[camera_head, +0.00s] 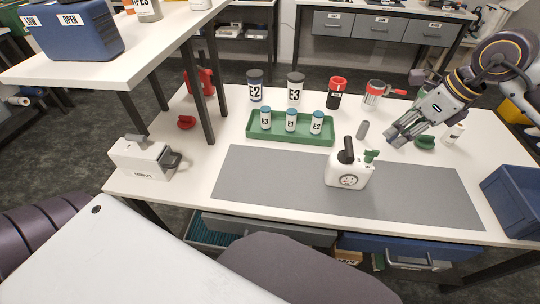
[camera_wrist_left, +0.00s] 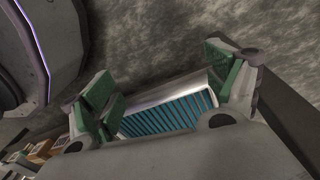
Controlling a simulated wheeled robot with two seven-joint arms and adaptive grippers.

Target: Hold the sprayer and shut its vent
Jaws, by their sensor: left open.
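My left gripper (camera_wrist_left: 164,92) shows only in the left wrist view, open and empty, with green pads apart. The sprayer is not in that view.
An open drawer with blue-green files (camera_wrist_left: 165,117) lies beyond my left fingers. A green tray (camera_head: 290,138) of labelled bottles stands behind the mat. A white device (camera_head: 143,158) is at the left, a blue bin (camera_head: 512,200) at the right. The mat's left part is clear.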

